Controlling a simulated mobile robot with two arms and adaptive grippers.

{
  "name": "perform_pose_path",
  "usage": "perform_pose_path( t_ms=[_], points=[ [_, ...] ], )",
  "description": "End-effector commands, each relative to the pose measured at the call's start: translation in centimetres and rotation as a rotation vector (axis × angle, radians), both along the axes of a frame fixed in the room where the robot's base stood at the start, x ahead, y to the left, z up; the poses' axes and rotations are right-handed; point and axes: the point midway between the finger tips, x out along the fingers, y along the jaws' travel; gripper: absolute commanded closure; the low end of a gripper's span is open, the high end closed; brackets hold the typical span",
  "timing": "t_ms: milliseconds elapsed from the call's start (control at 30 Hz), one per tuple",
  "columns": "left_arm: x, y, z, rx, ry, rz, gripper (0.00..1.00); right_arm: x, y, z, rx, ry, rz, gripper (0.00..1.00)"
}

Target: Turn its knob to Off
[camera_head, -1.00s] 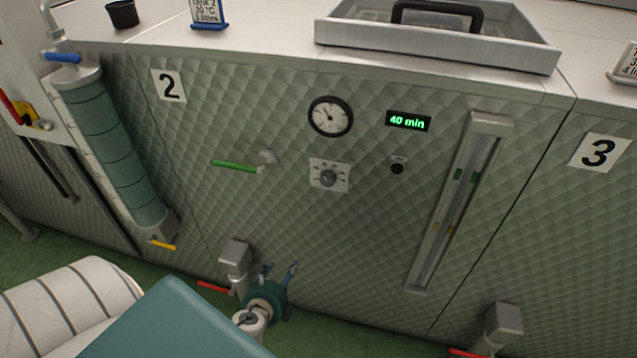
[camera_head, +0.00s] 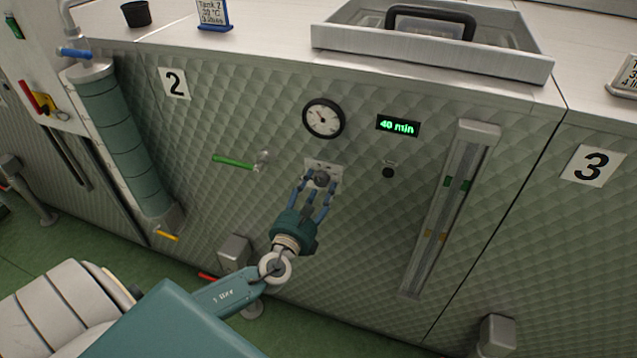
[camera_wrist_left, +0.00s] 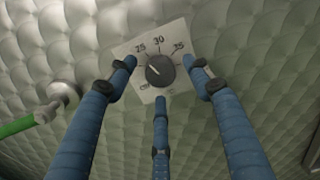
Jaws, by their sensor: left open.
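The dark round knob (camera_head: 322,178) sits on a white dial plate (camera_head: 336,166) on tank 2's quilted front. In the left wrist view the knob (camera_wrist_left: 160,70) shows with the marks 25, 30 and 35 around the top and Off at the lower left. Its light pointer line seems to point up and left, between Off and 25. My left gripper (camera_head: 319,190) is open, its blue fingers reaching toward the knob. In the wrist view two fingertips flank the knob and the third is below it; I cannot tell whether any touches. My right gripper is not in view.
A gauge (camera_head: 324,118) is above the knob and a green-lit display (camera_head: 398,125) is to its upper right. A green lever (camera_head: 233,161) sticks out at left. A sight-glass column (camera_head: 452,210) stands at right. A metal tray (camera_head: 430,58) is on top.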

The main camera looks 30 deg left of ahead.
Motion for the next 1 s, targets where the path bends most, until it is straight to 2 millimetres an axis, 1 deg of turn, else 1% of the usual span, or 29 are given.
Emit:
perform_pose_path(
  t_ms=[33,167,433,467,600,667,700,1000],
  points=[
    [0.59,0.09,0.09,0.0,0.0,0.0,0.49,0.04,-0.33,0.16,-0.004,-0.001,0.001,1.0],
    [1.32,0.24,-0.02,0.0,0.001,-0.001,0.49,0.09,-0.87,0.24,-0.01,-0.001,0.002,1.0],
    [1.45,0.28,-0.11,0.0,0.002,-0.001,0.49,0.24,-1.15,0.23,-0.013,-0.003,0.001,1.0],
    [1.43,0.28,-0.1,-0.001,0.002,-0.001,0.51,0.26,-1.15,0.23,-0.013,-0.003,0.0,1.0],
    [1.43,0.29,-0.1,-0.001,0.002,-0.001,0.79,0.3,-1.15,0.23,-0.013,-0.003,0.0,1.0],
    [1.43,0.29,-0.08,-0.001,0.002,-0.001,0.91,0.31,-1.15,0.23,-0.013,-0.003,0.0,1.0],
    [1.43,0.29,-0.07,-0.001,0.002,-0.001,0.94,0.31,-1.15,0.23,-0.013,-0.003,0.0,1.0],
    [1.43,0.32,-0.14,-0.034,-0.008,0.0,0.94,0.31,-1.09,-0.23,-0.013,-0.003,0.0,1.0]
  ],
)
